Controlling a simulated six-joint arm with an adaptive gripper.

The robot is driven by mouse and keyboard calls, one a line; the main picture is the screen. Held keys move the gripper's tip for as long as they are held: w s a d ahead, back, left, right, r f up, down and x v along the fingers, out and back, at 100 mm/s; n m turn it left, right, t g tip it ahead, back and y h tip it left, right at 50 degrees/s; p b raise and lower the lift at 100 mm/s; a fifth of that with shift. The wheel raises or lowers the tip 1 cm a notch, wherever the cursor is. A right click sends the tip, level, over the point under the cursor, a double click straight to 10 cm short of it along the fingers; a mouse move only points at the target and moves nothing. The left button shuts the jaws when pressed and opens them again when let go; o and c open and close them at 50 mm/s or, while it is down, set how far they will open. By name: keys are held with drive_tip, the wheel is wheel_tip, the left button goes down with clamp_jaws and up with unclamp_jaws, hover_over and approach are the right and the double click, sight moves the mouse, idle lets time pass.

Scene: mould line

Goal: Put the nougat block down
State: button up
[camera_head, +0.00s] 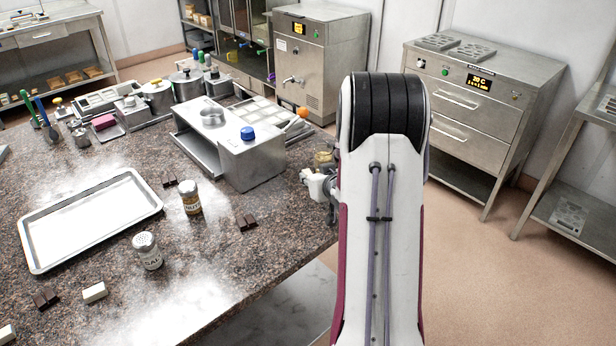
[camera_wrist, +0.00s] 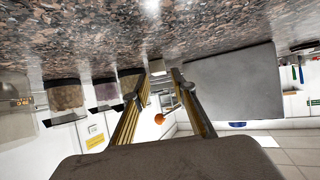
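Two similar pale blocks lie on the counter in the head view, one at the lower left (camera_head: 95,292) and one at the left edge (camera_head: 6,334).
The granite counter (camera_head: 190,285) bears an empty metal tray (camera_head: 30,238), a spice jar (camera_head: 191,198), a shaker (camera_head: 147,251) and dark chocolate pieces (camera_head: 246,221). A steel machine with a blue knob (camera_head: 255,165) stands left of my arm. The front counter is partly clear.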

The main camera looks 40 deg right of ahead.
sight(308, 174)
drive_tip(key=shift+x, duration=1.8)
drive_tip(key=shift+s, duration=0.1)
drive_tip(key=c, duration=0.7)
drive_tip(key=shift+o, duration=0.2)
drive_tip(key=shift+r, duration=0.1)
wheel_tip(308, 174, up, 10)
